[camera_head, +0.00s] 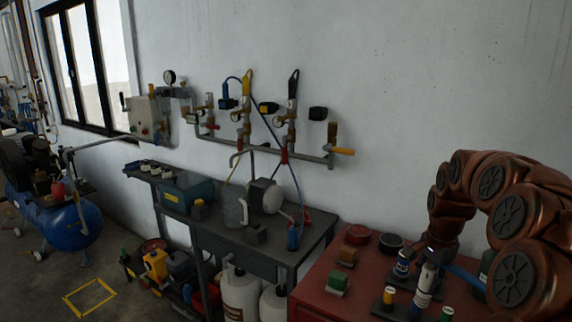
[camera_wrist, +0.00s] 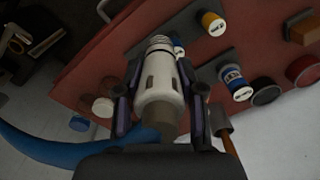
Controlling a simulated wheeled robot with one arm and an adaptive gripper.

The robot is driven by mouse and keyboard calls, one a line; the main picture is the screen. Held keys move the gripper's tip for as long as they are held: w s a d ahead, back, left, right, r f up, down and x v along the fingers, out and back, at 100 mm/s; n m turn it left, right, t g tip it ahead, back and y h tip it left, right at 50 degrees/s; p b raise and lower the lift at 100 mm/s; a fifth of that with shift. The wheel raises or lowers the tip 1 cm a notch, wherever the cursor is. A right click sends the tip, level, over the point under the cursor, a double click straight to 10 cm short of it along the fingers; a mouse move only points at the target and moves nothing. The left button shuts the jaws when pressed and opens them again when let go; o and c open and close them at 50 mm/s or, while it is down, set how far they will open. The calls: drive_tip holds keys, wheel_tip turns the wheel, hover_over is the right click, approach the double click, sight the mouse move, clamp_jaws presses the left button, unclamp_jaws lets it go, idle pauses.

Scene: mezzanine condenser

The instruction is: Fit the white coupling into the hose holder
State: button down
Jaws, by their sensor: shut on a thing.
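The white coupling (camera_wrist: 160,92) is between the two dark fingers of my gripper (camera_wrist: 160,78) in the wrist view, and the gripper is shut on it. The coupling has a ribbed far end and dark slots in its side. In the head view the coupling (camera_head: 427,279) is below the end of my copper-coloured arm, over the right part of the red bench, with its long axis close to upright. I cannot tell whether its lower end touches anything. I cannot make out the hose holder for certain; a dark grey plate (camera_wrist: 183,38) lies beyond the coupling's ribbed end.
On the red bench (camera_head: 316,283) stand a yellow-capped cylinder (camera_head: 389,295), a blue-and-white can (camera_head: 402,266), a green-and-white block (camera_head: 337,283), and red (camera_head: 357,235) and black (camera_head: 391,243) round dishes. A blue hose (camera_wrist: 50,148) curves at left in the wrist view.

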drive_tip(key=w+a+f+n+b, duration=0.2)
drive_tip(key=a+f+n+b, duration=0.1)
drive_tip(key=a+f+n, duration=0.4)
drive_tip(key=w+a+f+n+b, duration=0.2)
drive_tip(key=a+f+n, duration=0.5)
drive_tip(key=a+f, duration=0.4)
drive_tip(key=a, duration=0.3)
drive_tip(key=shift+w+a+g+y+b, duration=0.3)
drive_tip(key=shift+w+b, duration=0.05)
drive_tip(key=shift+b, duration=0.05)
drive_tip(key=shift+r, duration=0.1)
